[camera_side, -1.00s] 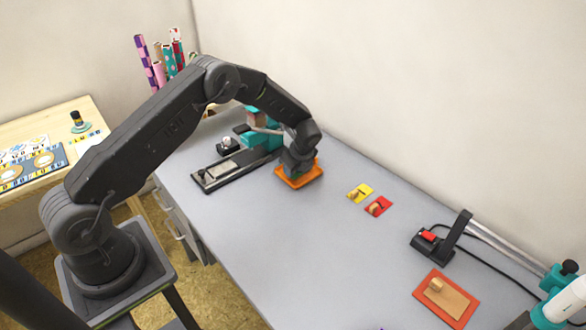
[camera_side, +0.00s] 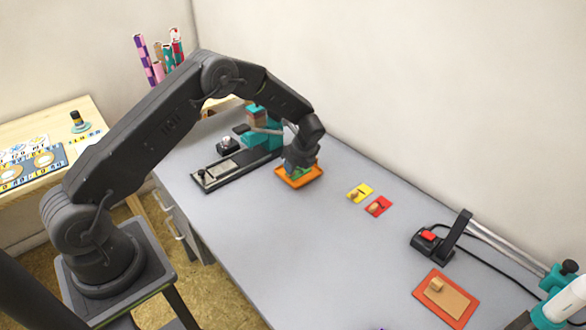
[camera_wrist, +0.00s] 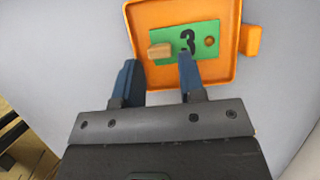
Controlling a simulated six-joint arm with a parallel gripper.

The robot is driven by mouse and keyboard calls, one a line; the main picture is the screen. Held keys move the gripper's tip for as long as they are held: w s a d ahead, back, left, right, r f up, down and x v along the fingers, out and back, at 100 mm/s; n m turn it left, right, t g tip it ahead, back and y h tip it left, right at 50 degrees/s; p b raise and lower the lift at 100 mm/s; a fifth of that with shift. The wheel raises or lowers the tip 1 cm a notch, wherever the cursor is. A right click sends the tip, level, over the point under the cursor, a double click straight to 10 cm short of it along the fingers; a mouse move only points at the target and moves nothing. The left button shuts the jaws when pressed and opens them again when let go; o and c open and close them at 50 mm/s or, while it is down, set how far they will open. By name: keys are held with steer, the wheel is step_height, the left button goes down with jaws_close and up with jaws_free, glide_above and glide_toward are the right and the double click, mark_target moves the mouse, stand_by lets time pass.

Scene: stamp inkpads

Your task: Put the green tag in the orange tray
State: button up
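The green tag (camera_wrist: 205,38), marked with a black 3, lies flat in the orange tray (camera_wrist: 228,78) in the wrist view. It has a small wooden knob (camera_wrist: 160,50) near its left end and a round hole at its right. In the side view, the green tag (camera_side: 304,173) shows partly inside the orange tray (camera_side: 288,184), under my gripper (camera_side: 301,164). In the wrist view, my gripper (camera_wrist: 157,61) is open, its blue fingers apart, above the tray's near side. The knob shows between the fingertips, with no finger visibly touching it.
A yellow tag (camera_side: 365,190) and a red tag (camera_side: 384,203), each with a wooden knob, lie right of the tray. A red-orange mat (camera_side: 460,320) with a tan board lies at the lower right. The desk's middle is clear.

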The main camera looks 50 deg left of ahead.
steer(key=s+d+r+n+t+h, duration=0.1)
steer(key=s+d+r+n, duration=0.15)
steer(key=r, duration=0.85)
steer(key=s+d+r+n, duration=0.2)
steer(key=s+d+r, duration=0.2)
steer(key=r, duration=0.6)
steer(key=s+d+r+n+t+h, duration=0.1)
steer(key=s+d+r+n+t, duration=0.15)
steer(key=s+r+n, duration=0.4)
steer(key=s+d+r+n+t+h, duration=0.1)
steer(key=s+d+n, duration=0.1)
steer(key=s, duration=0.8)
steer(key=s+d+r+n+t+h, duration=0.1)
steer(key=s+n, duration=0.4)
steer(key=s, duration=0.5)
steer(key=shift+d+r, duration=0.65)
steer(key=shift+d, duration=0.05)
